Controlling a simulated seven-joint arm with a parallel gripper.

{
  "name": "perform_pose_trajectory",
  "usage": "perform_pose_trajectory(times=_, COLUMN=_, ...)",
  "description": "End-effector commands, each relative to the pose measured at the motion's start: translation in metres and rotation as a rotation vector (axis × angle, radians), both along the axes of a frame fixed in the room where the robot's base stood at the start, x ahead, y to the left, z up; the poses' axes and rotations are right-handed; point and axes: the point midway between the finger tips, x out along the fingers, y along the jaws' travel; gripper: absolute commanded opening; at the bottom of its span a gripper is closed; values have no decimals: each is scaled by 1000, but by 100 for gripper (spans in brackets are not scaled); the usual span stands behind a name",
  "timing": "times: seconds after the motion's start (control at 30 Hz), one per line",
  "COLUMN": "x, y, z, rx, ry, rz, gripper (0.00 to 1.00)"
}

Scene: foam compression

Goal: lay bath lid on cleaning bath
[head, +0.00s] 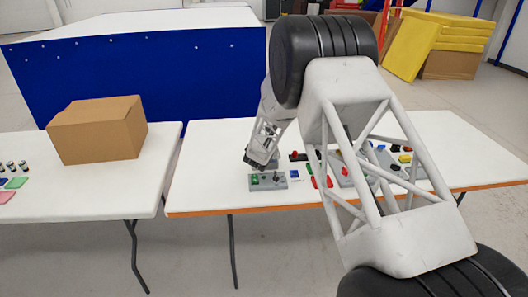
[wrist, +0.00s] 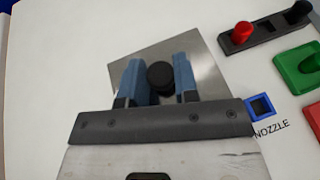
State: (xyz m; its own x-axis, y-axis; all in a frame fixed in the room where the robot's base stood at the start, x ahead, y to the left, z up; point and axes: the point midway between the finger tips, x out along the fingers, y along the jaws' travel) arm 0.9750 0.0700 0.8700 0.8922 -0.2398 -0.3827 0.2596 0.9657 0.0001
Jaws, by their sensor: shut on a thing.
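The bath lid (wrist: 207,65) looks like a flat, shiny grey metal plate with a black round knob (wrist: 160,75) on top. My gripper (wrist: 159,82) has its two blue fingers on either side of the knob, shut on it. In the head view my gripper (head: 257,163) is low over the table's left part, beside a grey board; the lid cannot be made out there. I cannot identify the cleaning bath in either view. Whether the lid rests on something or hangs above the table cannot be told.
A blue square holder (wrist: 260,107) marked NOZZLE lies right of my gripper. Beyond it are a black base (wrist: 265,35) with a red knob and a green block (wrist: 300,66). A grey board (head: 290,182) and several coloured parts crowd the white table (head: 205,190). Its left front is clear.

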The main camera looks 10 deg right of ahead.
Motion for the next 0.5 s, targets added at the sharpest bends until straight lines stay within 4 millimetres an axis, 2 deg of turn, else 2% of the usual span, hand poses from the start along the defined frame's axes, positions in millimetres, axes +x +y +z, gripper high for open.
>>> perform_pose_trajectory(times=0.2, x=20, y=1, z=-1, rx=0, ry=-1, rz=0, gripper=0)
perform_pose_trajectory(times=0.5, x=24, y=2, z=-1, rx=0, ry=0, rz=0, gripper=0)
